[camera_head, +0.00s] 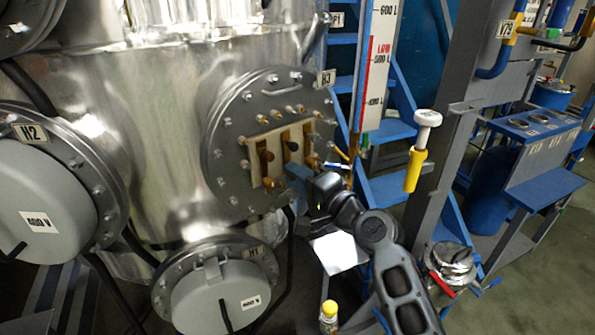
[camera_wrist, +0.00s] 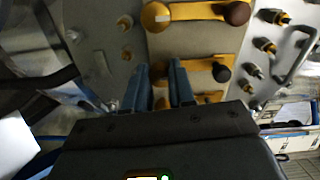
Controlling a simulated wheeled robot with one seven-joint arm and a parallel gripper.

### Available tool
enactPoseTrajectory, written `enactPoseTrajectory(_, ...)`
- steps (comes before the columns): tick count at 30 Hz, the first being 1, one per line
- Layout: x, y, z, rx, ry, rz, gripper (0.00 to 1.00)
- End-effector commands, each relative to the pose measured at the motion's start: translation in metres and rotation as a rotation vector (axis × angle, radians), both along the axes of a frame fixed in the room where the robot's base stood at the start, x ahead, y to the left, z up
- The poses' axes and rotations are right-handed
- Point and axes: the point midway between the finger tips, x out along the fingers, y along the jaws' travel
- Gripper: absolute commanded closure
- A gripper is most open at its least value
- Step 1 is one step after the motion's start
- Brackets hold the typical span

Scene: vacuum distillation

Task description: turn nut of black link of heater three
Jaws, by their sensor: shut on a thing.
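Heater three is the round bolted flange (camera_head: 228,160) on the steel vessel, tagged H3 (camera_head: 326,77) in the head view. In the wrist view the links are brass bars, one with a brown knob (camera_wrist: 236,13) and one with a black knob (camera_wrist: 222,72). My gripper (camera_head: 296,172) is at the plate's lower right.
Heater covers H2 (camera_head: 45,195) and H1 (camera_head: 215,290) stand out left of and below the flange. Studs and nuts (camera_wrist: 265,45) ring the plate.

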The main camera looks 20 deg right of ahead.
Motion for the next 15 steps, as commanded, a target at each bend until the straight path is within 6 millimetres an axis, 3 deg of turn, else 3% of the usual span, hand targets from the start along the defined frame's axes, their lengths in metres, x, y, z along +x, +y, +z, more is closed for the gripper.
enactPoseTrajectory(15,-0.0001,-0.0004,-0.0008,0.084,0.027,-0.001,1.00)
